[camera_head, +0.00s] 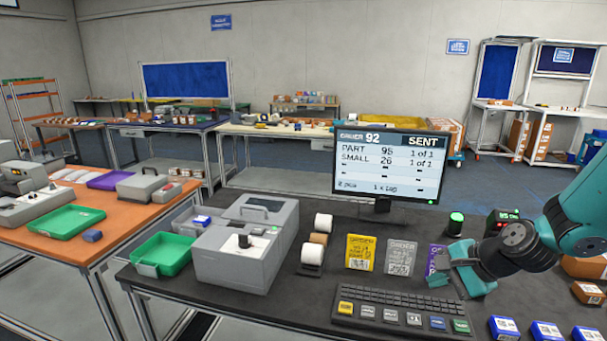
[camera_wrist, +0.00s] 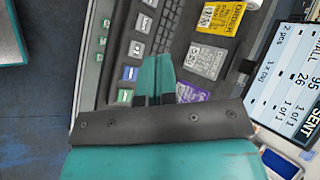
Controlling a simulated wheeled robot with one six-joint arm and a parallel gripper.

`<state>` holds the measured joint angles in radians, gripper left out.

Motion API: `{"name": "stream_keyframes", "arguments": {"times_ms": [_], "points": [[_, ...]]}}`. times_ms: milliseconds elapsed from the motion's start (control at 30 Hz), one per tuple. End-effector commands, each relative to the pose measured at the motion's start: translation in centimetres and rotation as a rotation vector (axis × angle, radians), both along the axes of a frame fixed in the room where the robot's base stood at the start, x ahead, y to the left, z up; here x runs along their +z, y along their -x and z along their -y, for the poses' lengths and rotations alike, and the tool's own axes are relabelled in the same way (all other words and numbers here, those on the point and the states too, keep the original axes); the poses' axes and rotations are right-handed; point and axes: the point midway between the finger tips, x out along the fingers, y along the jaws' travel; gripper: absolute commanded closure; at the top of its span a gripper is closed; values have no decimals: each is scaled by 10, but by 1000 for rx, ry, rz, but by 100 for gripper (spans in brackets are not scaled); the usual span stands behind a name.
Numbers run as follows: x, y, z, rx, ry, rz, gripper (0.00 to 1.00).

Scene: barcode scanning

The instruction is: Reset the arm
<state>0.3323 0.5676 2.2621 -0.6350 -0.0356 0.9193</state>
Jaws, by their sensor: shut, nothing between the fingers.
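My gripper (camera_head: 462,279) is at the right of the dark table in the head view, held above the right end of the black keyboard (camera_head: 398,312). In the wrist view its two teal fingers (camera_wrist: 155,76) lie together with nothing between them. Beyond the fingertips are the keyboard (camera_wrist: 150,30) and a grey card (camera_wrist: 207,61). A purple card (camera_wrist: 191,93) is partly hidden by the fingers and the dark wrist plate.
A monitor (camera_head: 388,165) reading "SENT" stands behind the keyboard. A grey printer (camera_head: 245,246) stands further left. Small blue-and-white boxes (camera_head: 503,328) sit at front right. A lit green button (camera_head: 456,222) is behind my arm.

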Motion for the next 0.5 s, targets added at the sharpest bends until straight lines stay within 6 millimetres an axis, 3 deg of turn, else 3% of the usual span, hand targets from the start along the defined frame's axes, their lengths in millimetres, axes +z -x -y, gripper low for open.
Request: {"name": "stream_keyframes", "arguments": {"times_ms": [33, 200, 333, 500], "points": [[24, 16, -30, 174, 67, 41, 100], [81, 95, -99, 740, 277, 166, 100], [109, 163, -126, 1129, 404, 264, 100], [125, 227, -133, 1477, 501, 355, 100]]}}
